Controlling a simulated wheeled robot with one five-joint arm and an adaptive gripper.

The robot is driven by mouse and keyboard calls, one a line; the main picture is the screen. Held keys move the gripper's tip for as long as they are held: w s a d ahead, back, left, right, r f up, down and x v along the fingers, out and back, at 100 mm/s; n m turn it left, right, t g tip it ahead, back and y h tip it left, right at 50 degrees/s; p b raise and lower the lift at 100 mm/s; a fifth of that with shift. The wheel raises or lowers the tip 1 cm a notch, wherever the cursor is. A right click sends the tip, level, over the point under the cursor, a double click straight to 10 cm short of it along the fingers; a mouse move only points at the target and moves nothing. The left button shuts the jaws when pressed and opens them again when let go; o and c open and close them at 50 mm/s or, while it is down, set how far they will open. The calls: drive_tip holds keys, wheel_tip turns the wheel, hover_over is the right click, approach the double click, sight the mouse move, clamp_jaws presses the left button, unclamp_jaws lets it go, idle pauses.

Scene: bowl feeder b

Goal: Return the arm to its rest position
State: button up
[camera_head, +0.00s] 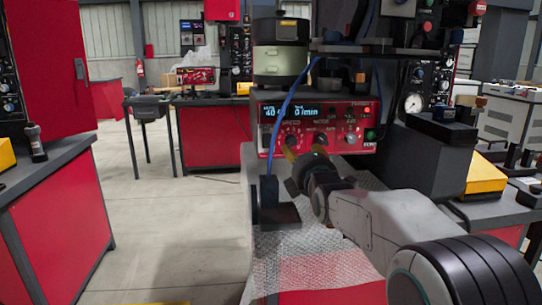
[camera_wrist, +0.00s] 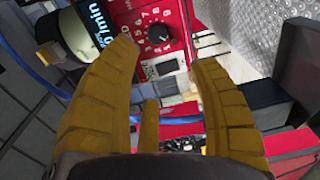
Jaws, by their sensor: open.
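My gripper (camera_head: 305,149) is at the end of my outstretched grey arm, in front of the red control box (camera_head: 362,140) in the head view. Its yellow fingers are small there and partly hidden by my wrist. The red panel and a black dial (camera_wrist: 158,34) show beyond the fingertips. I cannot tell whether a fingertip touches the panel.
A feeder bowl unit (camera_head: 280,62) stands on the control box. A blue cable (camera_head: 285,105) hangs beside my gripper. A red cabinet (camera_head: 58,235) is at left, with open floor (camera_head: 165,220) between.

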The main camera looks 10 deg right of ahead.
drive_tip(key=s+r+m+g+p, duration=0.3)
drive_tip(key=s+m+g+p, duration=0.4)
drive_tip(key=s+p, duration=0.7)
drive_tip(key=s+r+m+g+p, duration=0.3)
drive_tip(key=s+m+g+p, duration=0.4)
drive_tip(key=s+p, duration=0.8)
drive_tip(key=s+m, duration=0.3)
drive_tip(key=s, duration=0.9)
drive_tip(key=shift+s+d+m, duration=0.25)
drive_tip(key=shift+m, duration=0.15)
drive_tip(key=shift+o, duration=0.2)
